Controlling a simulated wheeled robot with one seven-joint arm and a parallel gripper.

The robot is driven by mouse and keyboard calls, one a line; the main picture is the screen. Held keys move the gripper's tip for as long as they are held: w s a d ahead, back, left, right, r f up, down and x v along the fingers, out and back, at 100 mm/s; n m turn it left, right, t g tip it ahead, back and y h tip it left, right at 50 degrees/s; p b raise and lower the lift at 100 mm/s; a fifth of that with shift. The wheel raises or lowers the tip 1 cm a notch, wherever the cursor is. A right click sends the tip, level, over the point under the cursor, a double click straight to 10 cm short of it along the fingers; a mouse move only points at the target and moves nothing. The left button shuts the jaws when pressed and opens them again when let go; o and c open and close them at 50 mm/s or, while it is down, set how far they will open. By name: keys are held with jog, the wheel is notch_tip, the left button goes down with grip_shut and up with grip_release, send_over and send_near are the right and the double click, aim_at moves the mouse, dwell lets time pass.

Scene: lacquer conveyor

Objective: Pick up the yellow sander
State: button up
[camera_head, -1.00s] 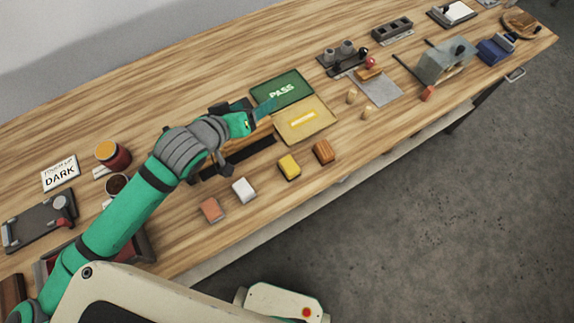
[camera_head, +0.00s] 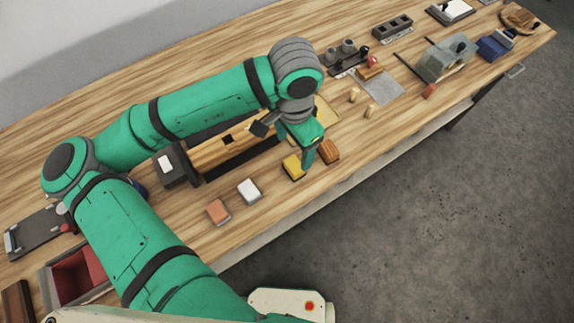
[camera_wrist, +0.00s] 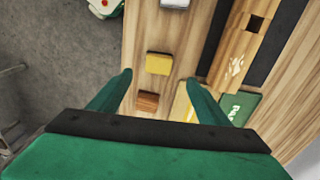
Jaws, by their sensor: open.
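The yellow sander (camera_head: 293,167) is a small block with a yellow top, on the wooden table near its front edge. In the head view my gripper (camera_head: 300,150) is just above it and partly covers it. In the wrist view the yellow sander (camera_wrist: 159,63) lies ahead, left of the middle between my two fingers (camera_wrist: 172,82). The fingers are wide apart with nothing between them. I cannot tell exactly how high they are above the table.
A brown block (camera_head: 328,151) is close on the right of the sander; a white block (camera_head: 248,190) and an orange block (camera_head: 218,211) are on the left. A wooden conveyor part (camera_head: 225,148) lies behind. Bare table (camera_head: 262,208) shows in front.

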jog(key=shift+s+f, duration=0.1)
jog(key=shift+f, duration=0.05)
send_over(294, 165)
notch_tip(294, 165, down, 4)
jog(key=shift+a+f, duration=0.15)
jog(key=shift+f, duration=0.05)
jog(key=shift+d+f, duration=0.2)
jog(key=shift+f, duration=2.75)
jog(key=c, duration=1.2)
